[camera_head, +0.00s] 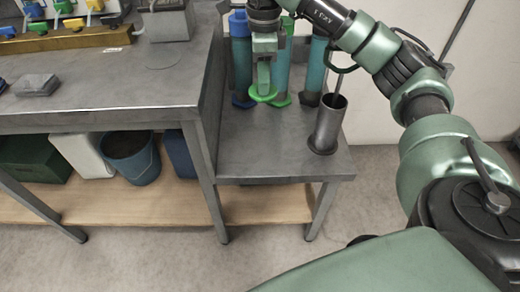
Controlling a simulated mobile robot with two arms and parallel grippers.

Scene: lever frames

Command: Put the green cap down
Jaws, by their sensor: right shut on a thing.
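My right gripper (264,82) points down over the back of the lower metal side table (255,150). It is shut on the green cap (263,94), a small bright green ring-like piece at its fingertips. Whether the cap touches the table top is hard to tell. The gripper hides part of the cylinders behind it. My left gripper is not in view.
Tall cylinders stand behind: one blue (240,58), one teal with a green foot (283,65), one teal with a dark foot (315,70). A metal cup (328,125) holding a rod stands right. The side table's front is clear. A higher workbench (120,85) adjoins left.

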